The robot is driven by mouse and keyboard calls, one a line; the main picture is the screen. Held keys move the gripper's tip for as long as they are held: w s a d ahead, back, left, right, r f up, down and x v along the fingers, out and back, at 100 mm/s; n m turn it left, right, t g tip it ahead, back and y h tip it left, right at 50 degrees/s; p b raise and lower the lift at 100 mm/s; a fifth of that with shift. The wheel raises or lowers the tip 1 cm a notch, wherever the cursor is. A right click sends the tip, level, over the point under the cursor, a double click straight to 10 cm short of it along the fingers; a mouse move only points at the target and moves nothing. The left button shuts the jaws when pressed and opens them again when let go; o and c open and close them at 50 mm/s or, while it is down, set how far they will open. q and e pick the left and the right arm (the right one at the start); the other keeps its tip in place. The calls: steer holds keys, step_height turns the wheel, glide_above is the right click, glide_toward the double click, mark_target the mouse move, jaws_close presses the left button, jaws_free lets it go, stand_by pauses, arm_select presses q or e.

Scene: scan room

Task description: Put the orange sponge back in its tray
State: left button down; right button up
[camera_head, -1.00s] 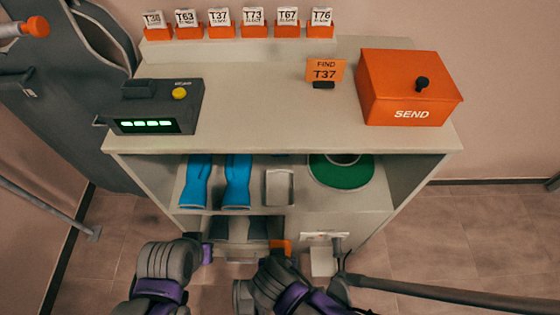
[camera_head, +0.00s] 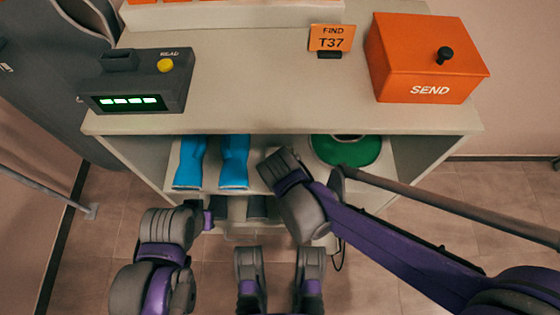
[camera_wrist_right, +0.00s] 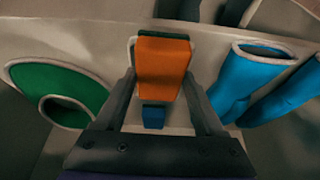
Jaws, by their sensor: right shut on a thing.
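The orange sponge (camera_wrist_right: 163,62) shows in the right wrist view between the two fingers of my right gripper (camera_wrist_right: 161,82), which is shut on it. A pale rim, apparently of the tray (camera_wrist_right: 131,46), shows around the sponge's far edge. I cannot tell whether the sponge touches it. In the head view my right wrist (camera_head: 283,172) is in front of the shelf and hides the sponge, the tray and the fingertips. My left gripper (camera_head: 207,216) is low at the left, at the cabinet's front; its fingers cannot be made out.
Blue gloves (camera_head: 235,163) lie left of my right wrist on the shelf; a green round item (camera_head: 350,152) lies right. The cabinet top (camera_head: 270,85) bears a reader (camera_head: 135,88) and orange SEND box (camera_head: 425,65).

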steer(key=w+b, duration=0.1)
steer(key=w, duration=0.3)
steer(key=shift+w+f, duration=0.15)
steer(key=shift+f+b, duration=0.35)
steer(key=shift+f, duration=0.3)
steer(key=shift+s, duration=0.2)
steer(key=o, duration=1.2)
steer(key=shift+c, duration=0.2)
